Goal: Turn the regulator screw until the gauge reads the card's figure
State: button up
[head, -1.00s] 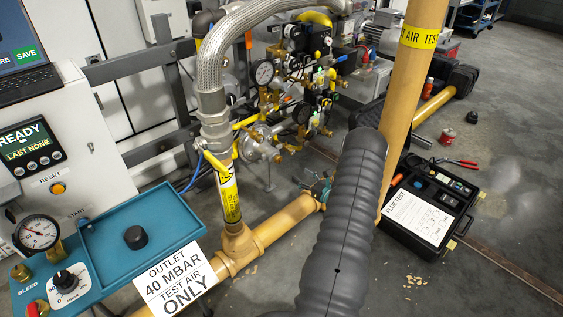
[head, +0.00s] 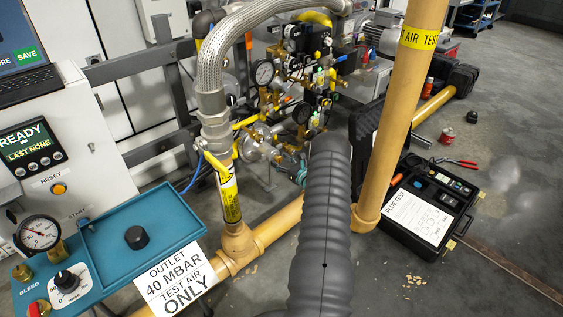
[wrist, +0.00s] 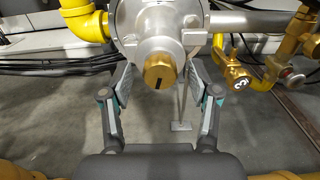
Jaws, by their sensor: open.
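The regulator's brass screw (wrist: 158,82), with a dark slot in its face, sits at the front of a grey metal housing (wrist: 160,22) in the wrist view. My gripper (wrist: 160,76) is open, one finger on each side of the screw, with gaps showing. In the head view my gripper (head: 296,168) is mostly hidden behind my arm, beside the regulator body (head: 252,142). The white card (head: 176,282) reads "OUTLET 40 MBAR TEST AIR ONLY". A dial gauge (head: 263,73) stands on the pipework and another (head: 38,233) at the teal bench; their figures are too small to read.
Yellow pipe (wrist: 88,24) and a brass valve fitting (wrist: 236,74) flank the housing. A tall tan pipe (head: 396,120) stands right of my arm. An open black case (head: 436,238) lies on the floor. A teal tray (head: 170,222) holds a black knob.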

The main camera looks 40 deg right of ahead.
jog(key=c, duration=1.2)
jog(key=shift+o, duration=0.2)
jog(key=shift+f+n+b, duration=0.1)
jog(key=shift+n+b, duration=0.2)
jog(key=shift+b, duration=0.3)
jog(key=n+b, duration=0.1)
jog(key=b, duration=0.1)
jog(key=shift+f+n+b, duration=0.15)
jog(key=shift+n+b, duration=0.25)
jog(key=n+b, duration=0.2)
jog(key=b, duration=0.1)
jog(key=shift+a, duration=0.1)
jog(key=n+b, duration=0.2)
jog(key=b, duration=0.1)
jog(key=shift+n, duration=0.3)
jog(key=shift+r+n+b, duration=0.2)
jog(key=shift+n+b, duration=0.6)
jog(key=shift+n, duration=0.1)
